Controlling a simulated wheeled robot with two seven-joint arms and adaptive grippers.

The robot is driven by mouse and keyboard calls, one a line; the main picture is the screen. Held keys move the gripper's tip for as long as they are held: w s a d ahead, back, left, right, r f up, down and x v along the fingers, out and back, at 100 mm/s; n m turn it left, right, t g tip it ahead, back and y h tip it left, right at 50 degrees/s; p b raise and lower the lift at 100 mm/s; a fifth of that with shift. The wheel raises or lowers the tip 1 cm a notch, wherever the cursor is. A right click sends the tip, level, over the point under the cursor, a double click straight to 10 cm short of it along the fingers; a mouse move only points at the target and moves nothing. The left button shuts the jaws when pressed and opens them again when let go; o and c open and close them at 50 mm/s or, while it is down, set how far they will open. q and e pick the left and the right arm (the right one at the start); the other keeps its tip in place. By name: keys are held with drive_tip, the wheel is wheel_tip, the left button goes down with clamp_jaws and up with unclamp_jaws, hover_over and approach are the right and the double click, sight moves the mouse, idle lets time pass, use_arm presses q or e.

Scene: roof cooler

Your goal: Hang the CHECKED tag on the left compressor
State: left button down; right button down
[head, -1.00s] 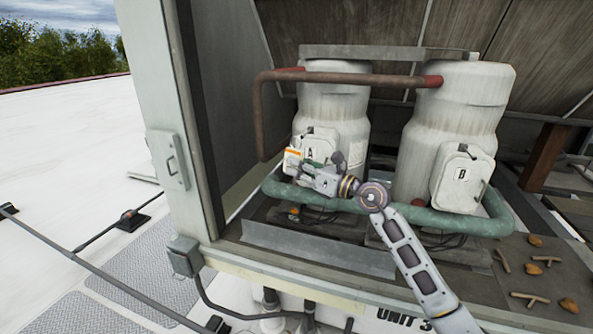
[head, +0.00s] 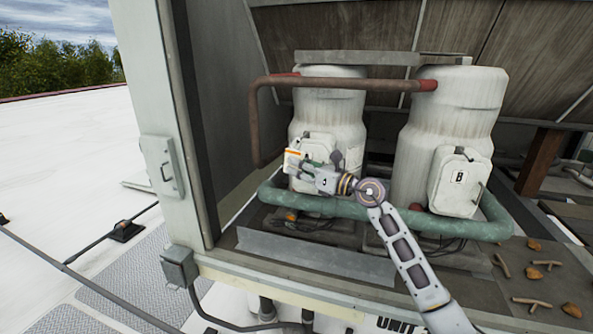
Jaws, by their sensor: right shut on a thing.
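The left compressor (head: 325,112) is a pale, stained upright cylinder; its terminal box showed the letter A and is now largely behind my gripper. The right compressor (head: 448,120) carries a box marked B (head: 459,178). My right gripper (head: 305,166) is in front of the left compressor's box, shut on a small white tag with an orange band (head: 292,159). The tag's writing is too small to read. I cannot tell whether the tag touches the box. My left gripper is not in view.
The cabinet post (head: 160,110) stands at the left. Leaves and twigs (head: 536,274) lie at the right.

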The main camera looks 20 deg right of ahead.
drive_tip(key=shift+w+d+f+b, duration=0.25)
drive_tip(key=shift+w+d+b, duration=0.35)
drive_tip(key=shift+w, duration=0.2)
drive_tip(key=shift+w+d+f+b, duration=0.2)
drive_tip(key=shift+w+d+b, duration=0.35)
drive_tip(key=shift+w, duration=0.25)
idle(0.3)
drive_tip(key=c, duration=1.3)
unclamp_jaws()
drive_tip(key=shift+f, duration=0.1)
drive_tip(key=shift+c, duration=0.2)
drive_tip(key=shift+s+d, duration=0.1)
drive_tip(key=v, duration=0.7)
drive_tip(key=shift+s+d, duration=0.2)
drive_tip(key=shift+s, duration=0.05)
